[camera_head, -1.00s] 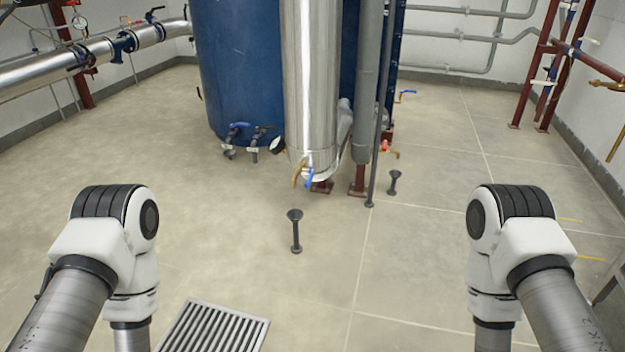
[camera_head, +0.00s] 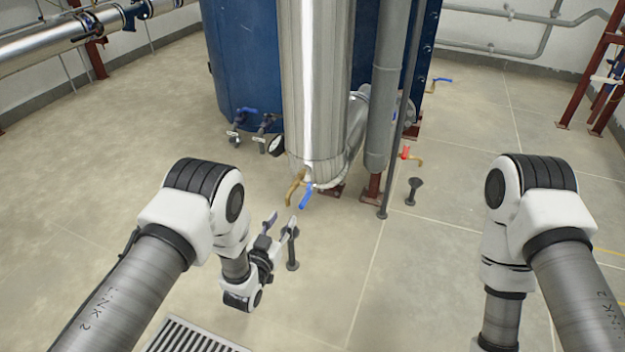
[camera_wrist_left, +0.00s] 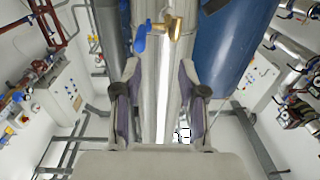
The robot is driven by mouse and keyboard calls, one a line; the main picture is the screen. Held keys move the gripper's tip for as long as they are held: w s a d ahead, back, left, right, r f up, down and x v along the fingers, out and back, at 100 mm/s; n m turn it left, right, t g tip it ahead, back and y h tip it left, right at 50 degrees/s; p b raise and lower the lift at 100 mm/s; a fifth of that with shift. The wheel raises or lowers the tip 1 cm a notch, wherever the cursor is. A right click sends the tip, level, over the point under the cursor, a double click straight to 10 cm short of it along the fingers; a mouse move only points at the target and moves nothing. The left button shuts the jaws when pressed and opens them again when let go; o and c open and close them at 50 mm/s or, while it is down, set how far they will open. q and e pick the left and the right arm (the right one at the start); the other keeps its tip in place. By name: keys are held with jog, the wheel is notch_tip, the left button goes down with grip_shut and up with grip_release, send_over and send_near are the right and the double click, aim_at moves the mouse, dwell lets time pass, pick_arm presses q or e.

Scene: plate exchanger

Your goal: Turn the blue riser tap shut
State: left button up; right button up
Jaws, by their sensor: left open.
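The blue riser tap has a blue lever (camera_head: 305,196) and a brass spout (camera_head: 294,188). It sits at the lower end of the shiny silver riser pipe (camera_head: 316,90). My left gripper (camera_head: 282,221) is open and empty, just below and to the left of the tap, apart from it. In the left wrist view the blue lever (camera_wrist_left: 140,38) and brass body (camera_wrist_left: 176,27) show above the open fingers of my left gripper (camera_wrist_left: 160,78). The lever lies slightly left of the middle there. My right gripper is out of view; only its arm shows at the right.
A big blue tank (camera_head: 240,60) stands behind the riser, with blue-handled valves (camera_head: 236,120) low on it. A red-handled tap (camera_head: 406,153) is at the right. A black floor post (camera_head: 292,250) stands close beside my left gripper. A floor grate (camera_head: 190,338) lies at the front.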

aim_at(301, 208)
pick_arm(q)
jog(key=shift+w+d+r+h, duration=0.1)
jog(key=shift+w+d+h, duration=0.05)
jog(key=shift+d, duration=0.45)
jog(key=shift+w+d+r+h, duration=0.1)
jog(key=shift+w+d+h, duration=0.05)
jog(key=shift+d, duration=0.4)
jog(key=shift+s+d+f, duration=0.1)
jog(key=shift+d+f, duration=0.15)
jog(key=b+x, duration=0.2)
jog(key=x, duration=0.1)
jog(key=b+x, duration=0.2)
jog(key=x, duration=0.1)
jog(key=shift+w+d+f, duration=0.1)
jog(key=shift+w+f, duration=0.1)
jog(key=shift+w, duration=0.1)
jog(key=shift+w+r, duration=0.1)
jog(key=shift+w, duration=0.15)
jog(key=shift+r, duration=0.1)
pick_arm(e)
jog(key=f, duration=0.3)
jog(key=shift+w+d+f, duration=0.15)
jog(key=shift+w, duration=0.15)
pick_arm(q)
grip_shut()
